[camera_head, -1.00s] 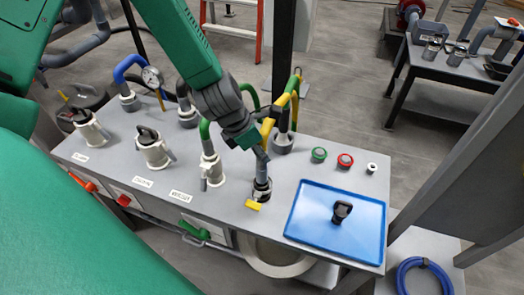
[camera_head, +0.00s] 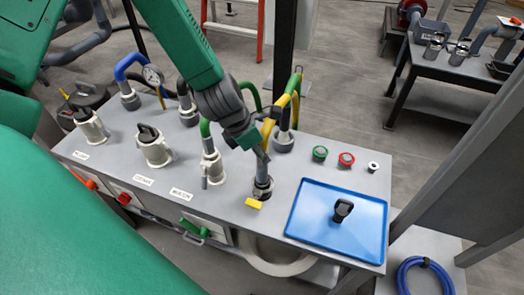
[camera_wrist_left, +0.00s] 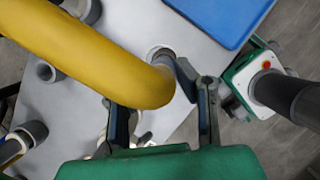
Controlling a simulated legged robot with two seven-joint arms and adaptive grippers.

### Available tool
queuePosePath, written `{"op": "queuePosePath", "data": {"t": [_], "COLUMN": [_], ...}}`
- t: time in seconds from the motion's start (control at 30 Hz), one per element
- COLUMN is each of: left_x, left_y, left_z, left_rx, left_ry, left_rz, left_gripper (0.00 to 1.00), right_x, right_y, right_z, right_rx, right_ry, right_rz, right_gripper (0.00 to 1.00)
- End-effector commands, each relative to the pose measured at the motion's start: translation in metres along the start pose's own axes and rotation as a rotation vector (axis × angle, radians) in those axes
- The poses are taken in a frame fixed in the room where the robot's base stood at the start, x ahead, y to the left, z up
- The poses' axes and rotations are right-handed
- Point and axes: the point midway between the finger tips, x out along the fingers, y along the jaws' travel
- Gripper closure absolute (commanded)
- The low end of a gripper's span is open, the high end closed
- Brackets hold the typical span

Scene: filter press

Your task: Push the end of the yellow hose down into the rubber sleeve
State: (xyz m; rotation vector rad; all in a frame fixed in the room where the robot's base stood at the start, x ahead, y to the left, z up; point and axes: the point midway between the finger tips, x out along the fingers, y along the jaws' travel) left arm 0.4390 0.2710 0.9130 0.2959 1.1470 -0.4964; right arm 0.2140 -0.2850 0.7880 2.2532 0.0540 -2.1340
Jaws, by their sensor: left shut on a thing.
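The yellow hose (camera_head: 267,129) comes over from the back and bends down, ending in a grey end piece (camera_head: 262,168). My left gripper (camera_head: 262,146) is shut on the hose near this end, from above. The rubber sleeve (camera_head: 262,191) is a dark upright collar on the grey bench top. The end piece stands over the sleeve, with its lower tip at the sleeve's mouth; I cannot tell how deep it sits. In the left wrist view the yellow hose (camera_wrist_left: 95,50) lies across the gripper (camera_wrist_left: 163,115) and hides most of the sleeve.
A small yellow tab (camera_head: 253,204) is just in front. A green hose fitting (camera_head: 212,168) stands to the left. Green and red buttons (camera_head: 346,159) are at the back right.

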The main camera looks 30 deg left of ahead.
Motion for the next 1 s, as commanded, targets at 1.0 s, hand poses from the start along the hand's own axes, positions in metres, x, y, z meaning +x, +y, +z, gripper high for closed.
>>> {"op": "queuePosePath", "data": {"t": [1.0], "left_x": [0.024], "left_y": [0.001], "left_z": [-0.010], "left_rx": [-0.001], "left_ry": [0.000], "left_rz": [-0.001], "left_gripper": [1.00], "right_x": [0.018], "right_y": [0.000], "right_z": [0.001], "right_rx": [0.000], "right_ry": [0.000], "right_rz": [0.000], "right_gripper": [0.60]}}
